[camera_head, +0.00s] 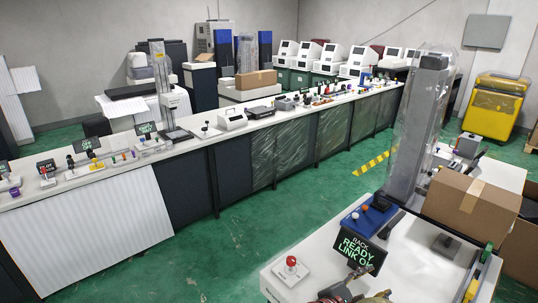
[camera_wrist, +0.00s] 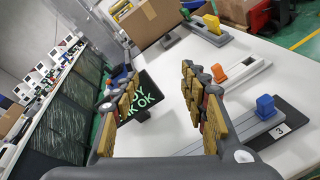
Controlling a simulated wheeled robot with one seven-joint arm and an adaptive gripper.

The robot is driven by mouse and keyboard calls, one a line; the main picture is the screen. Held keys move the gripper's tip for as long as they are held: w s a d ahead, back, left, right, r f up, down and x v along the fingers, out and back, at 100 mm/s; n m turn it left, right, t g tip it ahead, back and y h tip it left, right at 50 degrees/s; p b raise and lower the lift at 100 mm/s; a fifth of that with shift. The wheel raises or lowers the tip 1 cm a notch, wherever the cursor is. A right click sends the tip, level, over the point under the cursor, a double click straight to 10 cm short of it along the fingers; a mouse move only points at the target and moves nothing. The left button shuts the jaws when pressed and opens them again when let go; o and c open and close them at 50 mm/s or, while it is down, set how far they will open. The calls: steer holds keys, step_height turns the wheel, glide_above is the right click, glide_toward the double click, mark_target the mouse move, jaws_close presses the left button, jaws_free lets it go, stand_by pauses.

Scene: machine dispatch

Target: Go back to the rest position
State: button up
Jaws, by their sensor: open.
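My gripper (camera_wrist: 165,95) is open and empty in the wrist view, its two padded fingers spread above the white table (camera_wrist: 190,60). Part of it also shows at the bottom edge of the head view (camera_head: 355,294). A black sign reading "BACK READY LINK OK" (camera_head: 358,250) stands just beyond it. In the wrist view the sign (camera_wrist: 148,97) shows between the fingers, partly hidden. No object is held. No mark for the rest position shows in either view.
A red button on a white base (camera_head: 291,267) is near the table's front left. A blue box with knobs (camera_head: 366,217), a cardboard box (camera_head: 468,207) and a tall wrapped column (camera_head: 423,125) stand farther back. Blue (camera_wrist: 265,107) and orange (camera_wrist: 219,73) levers stand right of my gripper. Green floor (camera_head: 215,260) is clear.

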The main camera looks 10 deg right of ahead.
steer(key=s+a+f+m+g+y, duration=0.3)
steer(key=s+m, duration=0.2)
steer(key=s, duration=0.2)
steer(key=s+a+f+m+g+y, duration=0.2)
steer(key=s+a+m+g+y, duration=0.15)
steer(key=s, duration=0.25)
steer(key=s+a+r+m+t+y, duration=0.1)
steer(key=a+r+m+t+y, duration=0.1)
steer(key=a+r+m+y, duration=0.5)
step_height(320, 180, up, 8)
steer(key=a+m+t, duration=0.1)
steer(key=a+t, duration=0.1)
steer(key=t, duration=0.1)
steer(key=shift+a+m+t, duration=0.1)
steer(key=shift+m+t, duration=0.15)
